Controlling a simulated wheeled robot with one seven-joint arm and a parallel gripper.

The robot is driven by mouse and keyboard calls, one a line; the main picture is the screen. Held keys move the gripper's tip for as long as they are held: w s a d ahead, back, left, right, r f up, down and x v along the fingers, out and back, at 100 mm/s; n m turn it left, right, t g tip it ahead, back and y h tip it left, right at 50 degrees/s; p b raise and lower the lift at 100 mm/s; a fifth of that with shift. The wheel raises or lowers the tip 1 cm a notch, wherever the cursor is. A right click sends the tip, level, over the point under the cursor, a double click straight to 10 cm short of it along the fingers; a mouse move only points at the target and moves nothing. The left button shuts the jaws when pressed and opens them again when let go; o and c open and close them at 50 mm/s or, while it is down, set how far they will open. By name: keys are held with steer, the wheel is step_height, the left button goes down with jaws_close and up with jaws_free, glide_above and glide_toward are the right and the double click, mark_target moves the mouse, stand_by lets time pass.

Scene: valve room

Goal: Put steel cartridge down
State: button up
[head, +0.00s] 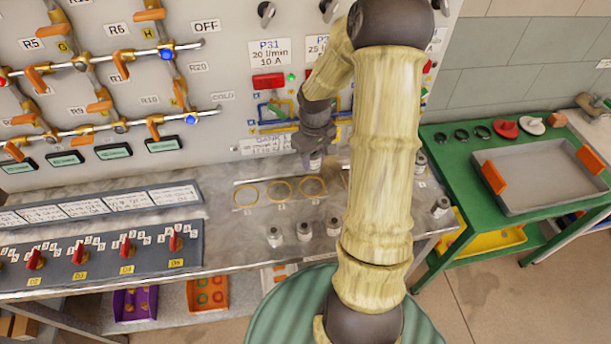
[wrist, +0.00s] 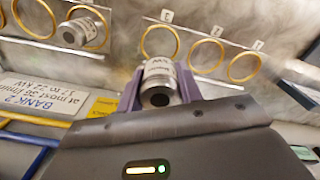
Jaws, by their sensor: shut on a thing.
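My gripper (head: 310,150) is shut on a steel cartridge (head: 316,164), a short grey metal cylinder. In the wrist view the held cartridge (wrist: 160,80) sits between my purple fingers (wrist: 160,92), with dark lettering on its side. My gripper is close to the wall panel, behind the row of yellow rings (head: 279,191) on the metal bench. These rings also show in the wrist view (wrist: 207,56), just beyond the cartridge, and they look empty. I cannot tell whether the cartridge touches the bench.
Several other cartridges (head: 304,231) stand on the bench in front of the rings. Another cartridge (wrist: 86,28) is at the neighbouring ring group by the BANK 2 label (wrist: 45,98). A knob console (head: 120,254) takes up the bench's left. A green table with a grey tray (head: 540,205) stands right.

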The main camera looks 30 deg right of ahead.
steer(key=shift+w, duration=0.3)
steer(key=shift+s, duration=0.15)
glide_above(312, 186)
step_height(312, 186, down, 6)
steer(key=shift+f, duration=0.1)
steer(key=shift+f+p, duration=0.4)
steer(key=shift+f, duration=1.45)
steer(key=shift+f, duration=0.1)
